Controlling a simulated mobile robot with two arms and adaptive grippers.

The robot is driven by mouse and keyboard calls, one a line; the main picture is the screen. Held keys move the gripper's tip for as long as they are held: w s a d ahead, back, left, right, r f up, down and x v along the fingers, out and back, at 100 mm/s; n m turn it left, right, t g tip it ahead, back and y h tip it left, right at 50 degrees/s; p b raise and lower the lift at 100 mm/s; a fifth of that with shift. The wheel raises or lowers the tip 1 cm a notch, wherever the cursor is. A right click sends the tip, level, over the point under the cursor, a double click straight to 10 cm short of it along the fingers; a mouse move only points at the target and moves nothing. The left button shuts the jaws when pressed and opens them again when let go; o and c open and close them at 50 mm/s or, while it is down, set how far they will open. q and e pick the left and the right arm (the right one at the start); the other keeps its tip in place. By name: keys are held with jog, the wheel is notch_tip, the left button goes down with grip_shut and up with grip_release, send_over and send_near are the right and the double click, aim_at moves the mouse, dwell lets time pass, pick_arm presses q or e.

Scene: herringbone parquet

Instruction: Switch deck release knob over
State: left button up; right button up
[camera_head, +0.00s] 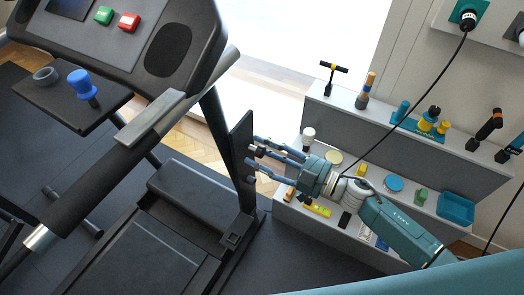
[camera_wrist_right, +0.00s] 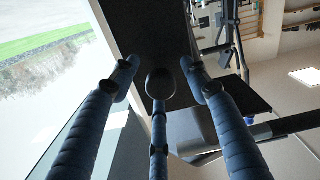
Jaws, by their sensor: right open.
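The treadmill's dark upright plate (camera_head: 241,140) stands at the centre of the head view. A dark rounded knob-like end (camera_wrist_right: 160,82) shows between the fingers in the right wrist view, against a dark panel (camera_wrist_right: 147,32). I cannot tell for sure whether it is the deck release knob or whether a finger touches it. My right gripper (camera_head: 255,152) is open, its blue-grey fingers spread and pointing left at the plate, with their tips close to it. It also shows in the right wrist view (camera_wrist_right: 160,75). My left gripper is not in view.
The treadmill console (camera_head: 172,48) and handrail (camera_head: 150,117) are at upper left. A grey shelf (camera_head: 415,150) with several small items stands right, near my forearm. A black cable (camera_head: 418,92) hangs across it.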

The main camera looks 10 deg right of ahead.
grip_shut()
jog(key=shift+f, duration=0.1)
jog(key=shift+w+a+p, duration=0.35)
jog(key=shift+a, duration=0.2)
jog(key=shift+w+a, duration=0.15)
jog(key=shift+c, duration=1.5)
grip_release()
jog(key=o, duration=0.3)
jog(key=shift+w+a, duration=0.1)
